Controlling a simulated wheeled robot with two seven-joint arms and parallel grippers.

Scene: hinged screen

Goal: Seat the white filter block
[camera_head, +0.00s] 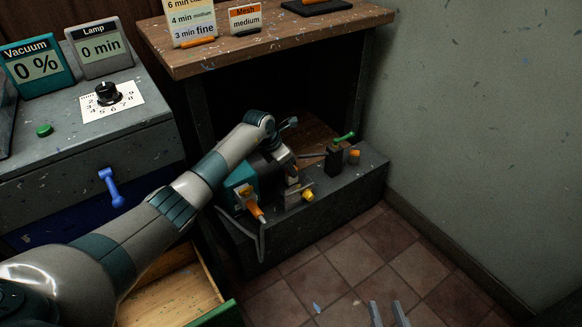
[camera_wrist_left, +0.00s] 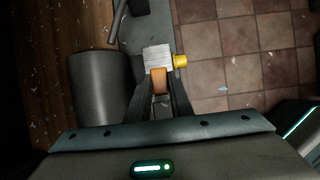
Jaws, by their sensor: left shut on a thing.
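My left gripper (camera_wrist_left: 160,82) is shut on a small orange piece (camera_wrist_left: 160,77) in the left wrist view. A pale, whitish block (camera_wrist_left: 157,57) lies directly beyond its fingertips, against the orange piece. I cannot tell whether the two are joined, or whether the block is fully seated. A yellow knob (camera_wrist_left: 180,61) is at the block's right side; it also shows in the head view (camera_head: 308,196). In the head view my left gripper (camera_head: 291,178) points down at the fixture on the low grey bench, its fingertips partly hidden. My right gripper (camera_head: 388,313) shows two separated, empty fingers at the bottom edge.
The low grey bench (camera_head: 345,208) also bears a teal housing (camera_head: 240,180), a green-handled lever (camera_head: 343,138) and an orange knob (camera_head: 354,156). A wooden table (camera_head: 265,52) stands above behind. An open drawer (camera_head: 180,295) is at lower left. Tiled floor (camera_head: 325,263) is free at right.

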